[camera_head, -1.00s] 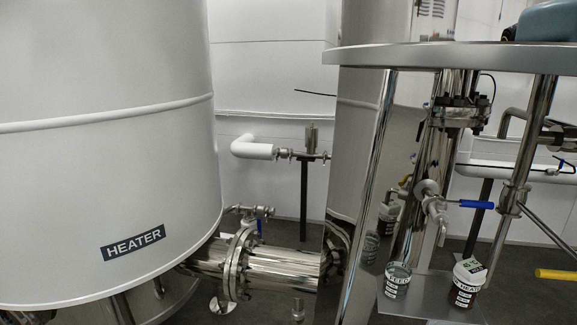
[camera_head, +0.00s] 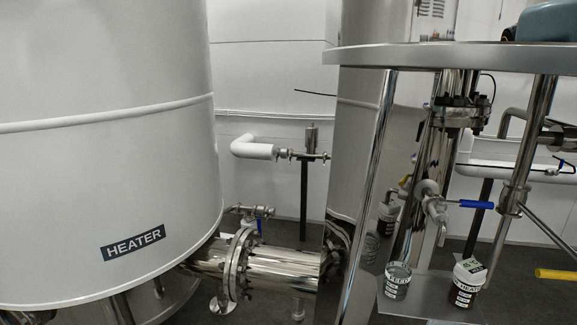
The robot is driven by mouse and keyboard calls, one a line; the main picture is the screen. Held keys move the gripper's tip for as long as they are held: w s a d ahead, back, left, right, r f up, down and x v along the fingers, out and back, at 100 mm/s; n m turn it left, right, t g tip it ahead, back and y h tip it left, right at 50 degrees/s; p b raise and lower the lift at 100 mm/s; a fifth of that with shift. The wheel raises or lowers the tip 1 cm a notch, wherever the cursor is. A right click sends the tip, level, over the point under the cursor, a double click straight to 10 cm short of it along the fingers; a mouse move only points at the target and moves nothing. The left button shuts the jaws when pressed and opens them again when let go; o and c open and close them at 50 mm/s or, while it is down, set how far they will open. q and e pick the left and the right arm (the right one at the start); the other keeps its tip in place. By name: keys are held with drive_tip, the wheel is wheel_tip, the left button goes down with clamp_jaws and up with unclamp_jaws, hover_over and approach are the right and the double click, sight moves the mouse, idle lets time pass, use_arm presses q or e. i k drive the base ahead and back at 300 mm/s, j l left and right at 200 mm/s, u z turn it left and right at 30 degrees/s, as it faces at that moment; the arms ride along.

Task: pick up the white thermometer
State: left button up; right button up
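I cannot make out a white thermometer in the head view. Neither of my grippers shows in this view. A jar with a white lid and dark contents (camera_head: 468,288) stands upright on a low metal shelf (camera_head: 425,300) at the lower right.
A large white tank labelled HEATER (camera_head: 110,150) fills the left side. A flanged steel pipe (camera_head: 285,268) runs right from its base. A round metal platform (camera_head: 450,57) on steel legs stands at right. A blue-handled valve (camera_head: 476,204) and a yellow handle (camera_head: 556,274) stick out there.

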sight(470, 272)
drive_tip(key=l+z, duration=0.1)
drive_tip(key=z, duration=0.4)
drive_tip(key=l+z, duration=0.1)
drive_tip(key=z, duration=0.35)
drive_tip(key=i, duration=0.05)
